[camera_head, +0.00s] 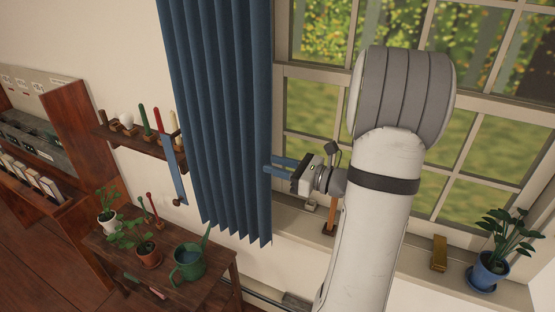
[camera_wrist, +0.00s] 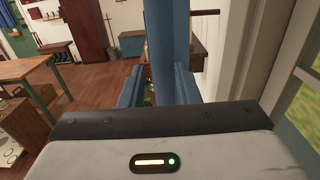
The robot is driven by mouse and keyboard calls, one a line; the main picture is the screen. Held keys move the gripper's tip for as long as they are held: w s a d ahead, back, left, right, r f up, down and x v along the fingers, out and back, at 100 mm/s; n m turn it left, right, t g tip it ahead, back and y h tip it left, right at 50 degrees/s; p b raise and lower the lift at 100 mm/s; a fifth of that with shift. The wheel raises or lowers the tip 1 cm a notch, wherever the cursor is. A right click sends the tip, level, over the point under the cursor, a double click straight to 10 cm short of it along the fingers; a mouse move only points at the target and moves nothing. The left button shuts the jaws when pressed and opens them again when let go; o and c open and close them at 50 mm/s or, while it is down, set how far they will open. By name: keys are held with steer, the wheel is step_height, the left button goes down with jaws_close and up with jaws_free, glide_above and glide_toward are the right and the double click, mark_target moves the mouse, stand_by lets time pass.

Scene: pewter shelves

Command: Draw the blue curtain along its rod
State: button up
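The blue curtain (camera_head: 225,125) hangs in pleats at the left side of the window in the head view, gathered into a fairly narrow width. Its top and rod are out of view. My gripper (camera_head: 270,165) points left at the curtain's right edge, with its blue fingertips at or just over that edge. In the wrist view the two fingers of my gripper (camera_wrist: 158,85) stand apart, with a visible gap. The curtain (camera_wrist: 168,35) shows as a narrow blue band beyond and between them. Whether the fingers touch the cloth I cannot tell.
A window (camera_head: 475,145) fills the right side; a potted plant (camera_head: 490,265) and brass block (camera_head: 438,252) stand on its sill. Left of the curtain are a wall shelf (camera_head: 140,140) and a hanging blue strip (camera_head: 173,165). A green watering can (camera_head: 188,264) stands on a low table below.

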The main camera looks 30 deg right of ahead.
steer(key=shift+w+a, duration=0.45)
steer(key=shift+w, duration=0.1)
jaws_close()
